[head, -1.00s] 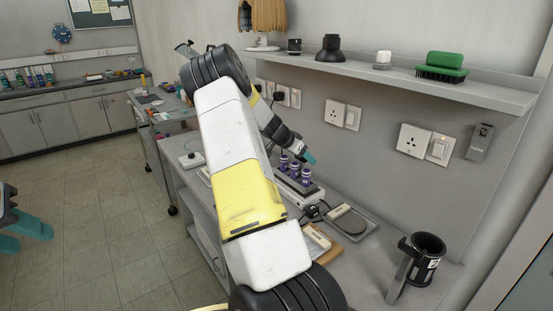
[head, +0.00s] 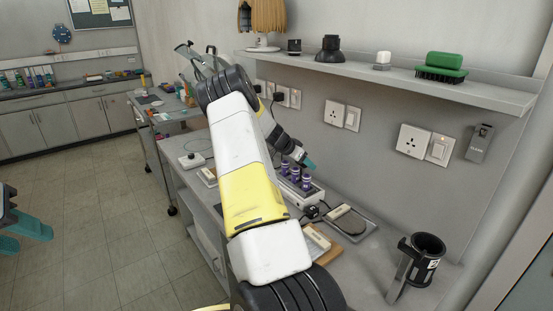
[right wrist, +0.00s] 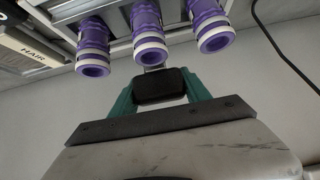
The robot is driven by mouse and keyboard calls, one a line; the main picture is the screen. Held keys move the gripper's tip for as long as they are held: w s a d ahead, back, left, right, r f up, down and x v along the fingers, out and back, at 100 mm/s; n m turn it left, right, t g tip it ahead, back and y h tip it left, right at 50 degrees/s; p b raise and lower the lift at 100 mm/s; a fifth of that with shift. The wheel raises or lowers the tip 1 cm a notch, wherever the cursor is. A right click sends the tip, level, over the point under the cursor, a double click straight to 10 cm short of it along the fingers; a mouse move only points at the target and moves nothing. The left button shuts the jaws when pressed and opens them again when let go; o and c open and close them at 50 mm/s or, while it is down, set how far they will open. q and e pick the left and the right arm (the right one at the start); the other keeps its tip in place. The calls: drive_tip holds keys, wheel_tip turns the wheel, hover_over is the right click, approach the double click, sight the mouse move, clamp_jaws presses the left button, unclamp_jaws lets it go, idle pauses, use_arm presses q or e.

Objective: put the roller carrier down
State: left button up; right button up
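The roller carrier (head: 311,193) is a grey tray bearing purple rollers (head: 294,182) with white bands. In the head view it is at or just above the grey bench, near the wall; I cannot tell whether it touches. The right wrist view shows three purple rollers (right wrist: 146,32) hanging into the top of the picture. My right gripper (right wrist: 160,90) has its teal fingers on both sides of a black block, which looks like the carrier's grip. In the head view my right arm hides part of the bench. My left gripper (head: 20,236) is at the left edge, fingers apart and empty.
A black flat iron plate on a tray (head: 352,223), a wooden board (head: 322,246) and a black metal cup (head: 428,255) stand on the bench to the right. A shelf (head: 390,75) with a green brush (head: 442,66) hangs above. Wall sockets (head: 336,114) sit behind.

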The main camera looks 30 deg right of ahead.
drive_tip(key=o, duration=0.4)
drive_tip(key=shift+c, duration=0.2)
drive_tip(key=shift+a+r, duration=0.15)
drive_tip(key=shift+r, duration=0.15)
drive_tip(key=w+v, duration=0.1)
drive_tip(key=v, duration=1)
drive_tip(key=s+a+r+n+t+y, duration=0.1)
drive_tip(key=s+a+r+n+y, duration=0.3)
drive_tip(key=a, duration=0.5)
drive_tip(key=s+a+r+n+t+y, duration=0.2)
drive_tip(key=s+a+r, duration=0.3)
drive_tip(key=a, duration=0.4)
drive_tip(key=s+a+r+n+t+y, duration=0.1)
drive_tip(key=s+a+r+n+y, duration=0.2)
drive_tip(key=s+a, duration=0.45)
drive_tip(key=s+a+r+n+t+y, duration=0.1)
drive_tip(key=s+a+r+n, duration=0.3)
drive_tip(key=s+a+n, duration=0.4)
drive_tip(key=s+a+y, duration=0.1)
drive_tip(key=s+a, duration=0.4)
drive_tip(key=shift+s+a+n, duration=0.2)
drive_tip(key=shift+a+n, duration=0.1)
drive_tip(key=shift+a, duration=0.1)
